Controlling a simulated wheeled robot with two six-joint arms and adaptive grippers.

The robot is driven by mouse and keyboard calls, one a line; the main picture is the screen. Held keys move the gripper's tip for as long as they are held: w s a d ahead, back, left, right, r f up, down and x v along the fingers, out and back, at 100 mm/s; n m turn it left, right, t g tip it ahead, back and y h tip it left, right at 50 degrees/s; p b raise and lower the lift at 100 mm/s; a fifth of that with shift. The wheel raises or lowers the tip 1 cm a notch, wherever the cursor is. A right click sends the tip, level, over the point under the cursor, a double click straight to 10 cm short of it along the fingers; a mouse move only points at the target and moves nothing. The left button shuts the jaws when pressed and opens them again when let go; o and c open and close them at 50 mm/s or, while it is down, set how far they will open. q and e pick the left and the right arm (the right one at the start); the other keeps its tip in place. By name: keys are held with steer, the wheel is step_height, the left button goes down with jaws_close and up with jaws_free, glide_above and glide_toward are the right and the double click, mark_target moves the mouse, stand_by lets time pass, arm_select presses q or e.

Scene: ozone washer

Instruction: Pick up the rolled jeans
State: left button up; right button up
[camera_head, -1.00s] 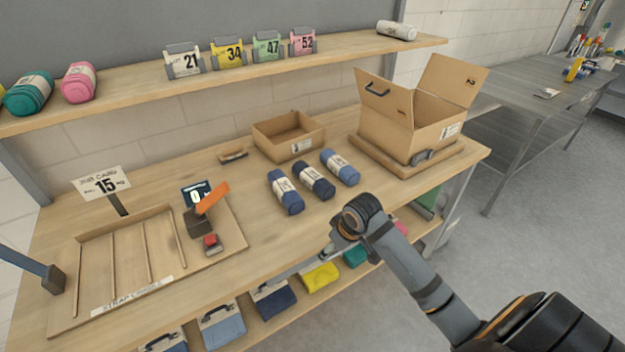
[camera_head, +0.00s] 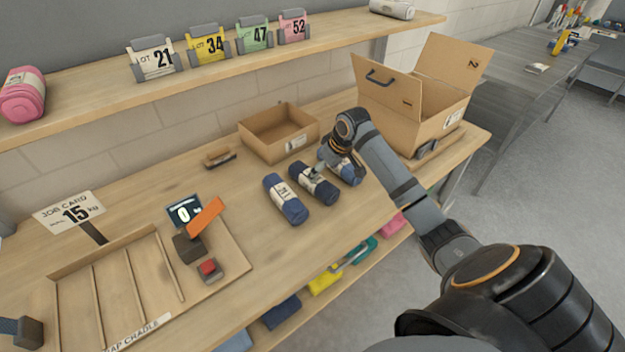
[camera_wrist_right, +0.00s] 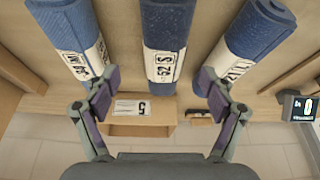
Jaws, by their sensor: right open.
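Three rolled jeans with white paper bands lie side by side on the workbench: a blue left roll (camera_head: 286,200), a darker middle roll (camera_head: 318,186) and a right roll (camera_head: 350,174), partly hidden by my right gripper. My right gripper (camera_head: 320,168) is over the middle roll, coming from the right. In the right wrist view my open right gripper (camera_wrist_right: 160,82) has its fingers apart, with the middle roll (camera_wrist_right: 167,35) lined up between them and the outer rolls (camera_wrist_right: 65,40) (camera_wrist_right: 250,40) beyond each finger. Contact cannot be told. My left gripper is not in view.
An open cardboard box (camera_head: 420,112) stands at the right of the bench, a shallow carton (camera_head: 265,148) behind the rolls. A strap cradle (camera_head: 70,272) and a small display (camera_head: 184,211) are at left. Lot cards (camera_head: 208,46) line the shelf above.

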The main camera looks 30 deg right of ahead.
steer(key=x, duration=0.2)
steer(key=shift+w+f, duration=0.25)
steer(key=shift+w, duration=0.2)
steer(key=shift+w+a+f+p, duration=0.2)
steer(key=shift+f+p, duration=0.1)
steer(key=shift+f, duration=0.05)
steer(key=shift+w+a+f+p, duration=0.15)
steer(key=shift+a+f+p, duration=0.05)
steer(key=shift+f+p, duration=0.15)
steer(key=x, duration=0.3)
steer(key=shift+w+a+f, duration=0.1)
steer(key=shift+f, duration=0.1)
steer(key=c, duration=1.1)
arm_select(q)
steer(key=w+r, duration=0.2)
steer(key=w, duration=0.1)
arm_select(e)
steer(key=c, duration=0.5)
